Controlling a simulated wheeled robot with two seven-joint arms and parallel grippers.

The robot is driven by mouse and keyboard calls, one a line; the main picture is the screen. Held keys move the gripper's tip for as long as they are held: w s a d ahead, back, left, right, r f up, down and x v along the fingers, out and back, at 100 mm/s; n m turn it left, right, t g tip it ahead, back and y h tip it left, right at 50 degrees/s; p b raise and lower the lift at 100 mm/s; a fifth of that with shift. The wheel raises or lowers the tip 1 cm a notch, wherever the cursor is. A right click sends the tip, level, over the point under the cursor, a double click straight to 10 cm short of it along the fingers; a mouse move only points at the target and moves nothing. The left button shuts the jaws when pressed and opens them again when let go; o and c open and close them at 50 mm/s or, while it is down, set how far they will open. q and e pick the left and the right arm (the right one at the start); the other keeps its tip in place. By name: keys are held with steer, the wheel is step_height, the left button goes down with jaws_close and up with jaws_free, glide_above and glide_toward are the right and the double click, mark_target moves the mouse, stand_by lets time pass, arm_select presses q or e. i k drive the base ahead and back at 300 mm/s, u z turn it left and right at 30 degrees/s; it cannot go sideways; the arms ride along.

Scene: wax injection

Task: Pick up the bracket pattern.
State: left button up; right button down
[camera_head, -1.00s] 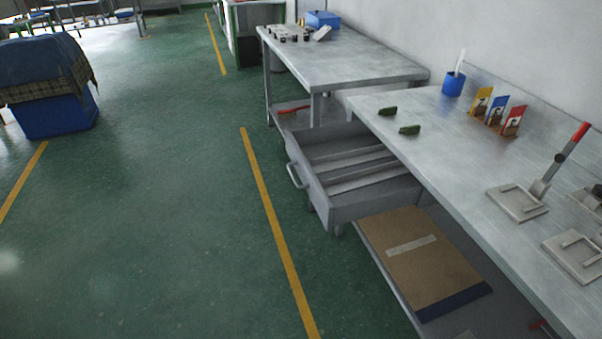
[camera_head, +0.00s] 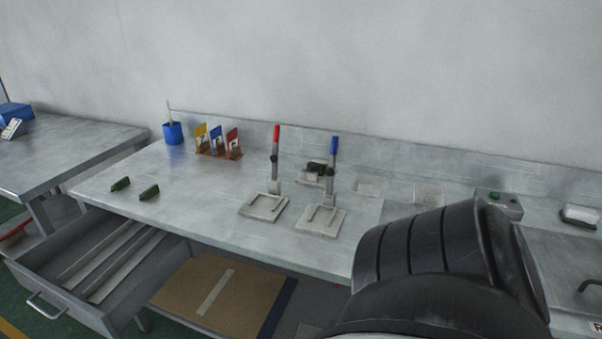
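Two small dark green pieces lie on the left part of the metal workbench: one green piece (camera_head: 120,184) farther left and another green piece (camera_head: 149,192) nearer its front edge. They look like wax patterns, but they are too small to tell whether either is the bracket pattern. Neither of my grippers is in view. A black ribbed arm link, which looks like mine, covers the lower right and hides part of the bench.
The workbench (camera_head: 205,215) holds a blue cup (camera_head: 173,132), a card rack (camera_head: 206,153), a red-handled tool (camera_head: 264,206) and a blue-handled tool (camera_head: 321,218). An open drawer (camera_head: 62,265) juts out below. A cardboard sheet (camera_head: 190,291) lies on the lower shelf.

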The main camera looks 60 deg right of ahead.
mark_target(321, 171)
steer(key=z, duration=0.15)
steer(key=k, duration=0.55)
steer(key=z, duration=0.35)
